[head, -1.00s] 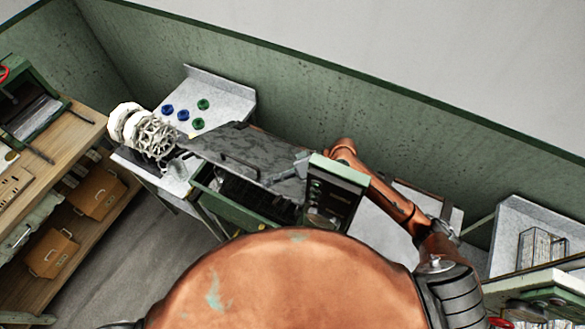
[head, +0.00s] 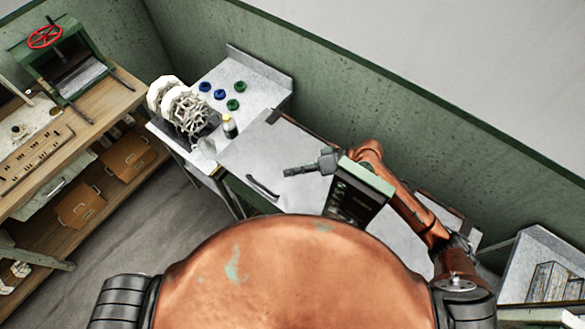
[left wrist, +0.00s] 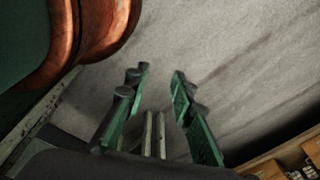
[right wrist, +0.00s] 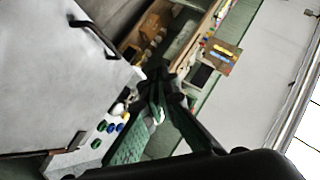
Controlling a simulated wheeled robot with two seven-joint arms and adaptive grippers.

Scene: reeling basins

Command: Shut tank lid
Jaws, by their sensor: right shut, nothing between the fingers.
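The tank lid (head: 262,150) is a pale grey metal panel with a dark bar handle (head: 264,187) at its front edge. It lies flat over the tank, and no opening shows. My right gripper (head: 288,171) is shut and empty, above the lid and to the right of the handle. In the right wrist view the lid (right wrist: 55,80) fills the left, with the handle (right wrist: 92,37) near its edge, apart from my right gripper (right wrist: 160,82). My left gripper (left wrist: 160,85) is open and empty over bare grey floor, outside the head view.
A counter (head: 257,87) left of the tank holds blue and green rings, a small bottle (head: 229,126) and a white reel (head: 187,110). A wooden bench (head: 95,105) with a green press (head: 75,65) stands at left. The green wall (head: 400,110) runs behind.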

